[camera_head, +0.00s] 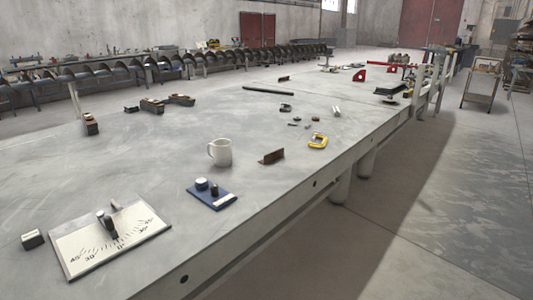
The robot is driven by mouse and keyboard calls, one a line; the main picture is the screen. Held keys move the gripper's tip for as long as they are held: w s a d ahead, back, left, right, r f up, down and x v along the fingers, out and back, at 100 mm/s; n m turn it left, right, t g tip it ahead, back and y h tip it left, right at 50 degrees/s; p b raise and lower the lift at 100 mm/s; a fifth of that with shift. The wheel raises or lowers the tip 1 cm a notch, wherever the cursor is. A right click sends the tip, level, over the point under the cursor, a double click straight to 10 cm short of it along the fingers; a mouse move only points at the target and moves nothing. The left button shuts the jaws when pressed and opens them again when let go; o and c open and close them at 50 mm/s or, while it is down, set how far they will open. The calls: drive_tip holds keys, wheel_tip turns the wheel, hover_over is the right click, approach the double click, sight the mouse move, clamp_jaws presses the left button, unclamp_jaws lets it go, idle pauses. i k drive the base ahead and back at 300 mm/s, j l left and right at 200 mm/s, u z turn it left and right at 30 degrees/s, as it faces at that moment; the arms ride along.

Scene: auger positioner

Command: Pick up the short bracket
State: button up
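A small rusty-brown angle piece (272,157), which looks like the short bracket, lies on the grey tabletop (240,120) near its front right edge. It sits to the right of a white mug (222,153) and to the left of a yellow clamp (318,142), apart from both. Its upright face shows; what lies behind it is hidden. My gripper is not in view.
A blue plate with two knobs (211,194) and a white angle-scale board (108,236) lie in front. A small dark block (32,239) is at the left. Brown tools (152,106) lie further back. The tabletop around the bracket is mostly clear.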

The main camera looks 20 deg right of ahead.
sight(273, 155)
drive_tip(key=i+l, duration=0.15)
drive_tip(key=l, duration=0.3)
drive_tip(key=i+l+u, duration=0.1)
drive_tip(key=l, duration=0.35)
drive_tip(key=i+l, duration=0.15)
drive_tip(key=l, duration=0.35)
drive_tip(key=i+l+u, duration=0.1)
drive_tip(key=l, duration=0.35)
drive_tip(key=i+l+u, duration=0.1)
drive_tip(key=l, duration=0.4)
drive_tip(key=i, duration=0.05)
